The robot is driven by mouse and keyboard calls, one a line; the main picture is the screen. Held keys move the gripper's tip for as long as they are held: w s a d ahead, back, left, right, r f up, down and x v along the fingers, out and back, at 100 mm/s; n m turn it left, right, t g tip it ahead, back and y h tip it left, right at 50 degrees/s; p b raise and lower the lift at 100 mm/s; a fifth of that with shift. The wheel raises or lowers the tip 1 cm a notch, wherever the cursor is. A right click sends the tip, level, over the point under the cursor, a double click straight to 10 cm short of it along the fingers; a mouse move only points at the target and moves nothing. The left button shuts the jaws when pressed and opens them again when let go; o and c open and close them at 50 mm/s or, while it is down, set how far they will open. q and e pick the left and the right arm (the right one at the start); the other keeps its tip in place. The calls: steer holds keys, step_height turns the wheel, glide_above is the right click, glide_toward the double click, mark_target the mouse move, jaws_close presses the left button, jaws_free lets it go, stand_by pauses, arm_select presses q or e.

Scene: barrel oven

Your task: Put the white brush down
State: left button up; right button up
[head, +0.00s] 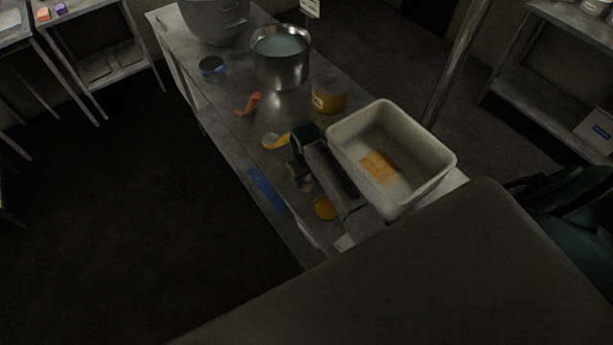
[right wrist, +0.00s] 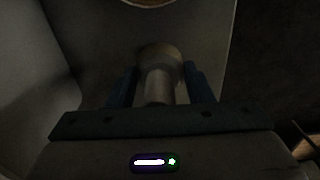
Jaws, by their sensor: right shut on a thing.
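My right gripper (head: 298,168) is over the steel table, just left of the white tub (head: 436,172). In the right wrist view, its two dark blue fingers (right wrist: 160,88) are shut on a pale, round handle (right wrist: 158,75), which I take to be the white brush. The brush's far end is not clear in that view. In the head view my arm hides the brush, and I cannot tell whether it touches the table. My left gripper is not in view.
The steel table (head: 222,118) also holds a steel pot (head: 281,72), an amber jar (head: 328,100), an orange tool (head: 248,103), a yellow item (head: 275,140), a blue strip (head: 266,189) and an orange disc (head: 325,208). An orange-yellow block (head: 379,166) lies inside the tub.

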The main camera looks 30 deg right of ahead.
steer(key=o, duration=0.9)
step_height(320, 180, up, 11)
steer(key=b, duration=0.4)
steer(key=shift+r, duration=0.6)
steer(key=shift+f, duration=0.1)
